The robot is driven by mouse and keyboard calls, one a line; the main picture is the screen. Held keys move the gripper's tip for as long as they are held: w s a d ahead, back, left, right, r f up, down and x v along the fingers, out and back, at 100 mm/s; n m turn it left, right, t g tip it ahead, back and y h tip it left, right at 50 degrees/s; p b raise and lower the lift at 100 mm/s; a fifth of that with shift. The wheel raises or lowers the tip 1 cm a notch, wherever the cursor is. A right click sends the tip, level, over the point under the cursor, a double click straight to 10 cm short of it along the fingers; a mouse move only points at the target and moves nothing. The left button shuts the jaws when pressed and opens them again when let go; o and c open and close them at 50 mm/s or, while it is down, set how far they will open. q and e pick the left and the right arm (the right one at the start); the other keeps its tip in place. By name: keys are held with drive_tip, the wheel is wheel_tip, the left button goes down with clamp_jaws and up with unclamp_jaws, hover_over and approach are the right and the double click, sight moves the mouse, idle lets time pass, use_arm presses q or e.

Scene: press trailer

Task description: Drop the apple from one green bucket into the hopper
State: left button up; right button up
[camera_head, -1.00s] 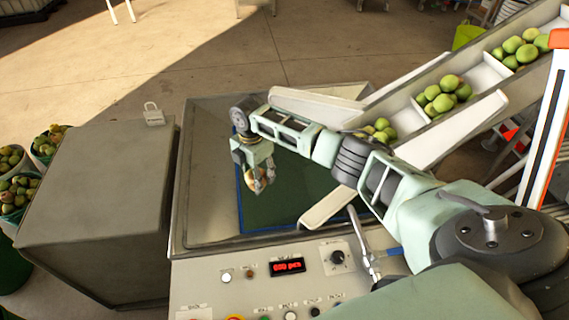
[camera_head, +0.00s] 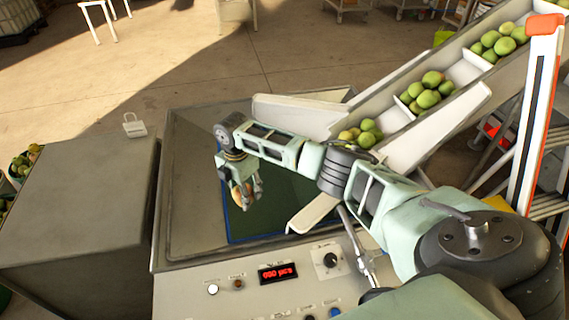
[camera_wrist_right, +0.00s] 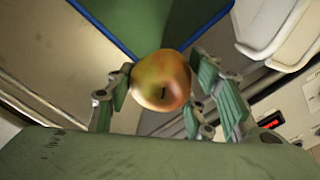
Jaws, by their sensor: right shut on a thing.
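A yellow-red apple (camera_wrist_right: 161,80) sits between the fingers of my right gripper (camera_wrist_right: 165,98), which is shut on it. In the head view my right arm comes in from the right, and the gripper (camera_head: 242,190) with the apple (camera_head: 241,199) hangs over the hopper (camera_head: 190,185), a wide metal-rimmed basin with a dark green, blue-edged floor. The apple is apart from that floor. Green buckets (camera_head: 14,172) of fruit stand at the left edge, partly cut off. My left gripper is not in view.
A grey metal cabinet (camera_head: 75,200) stands left of the hopper. A conveyor (camera_head: 465,75) with green apples (camera_head: 425,92) slopes down to the hopper from the right. A control panel (camera_head: 225,300) with a red display is in front. A white-orange post (camera_head: 535,110) stands at the right.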

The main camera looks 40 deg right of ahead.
drive_tip(key=o, duration=1.3)
drive_tip(key=shift+o, duration=0.2)
drive_tip(key=shift+r, duration=0.2)
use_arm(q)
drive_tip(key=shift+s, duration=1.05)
use_arm(e)
wheel_tip(320, 180, up, 12)
drive_tip(key=shift+f, duration=0.2)
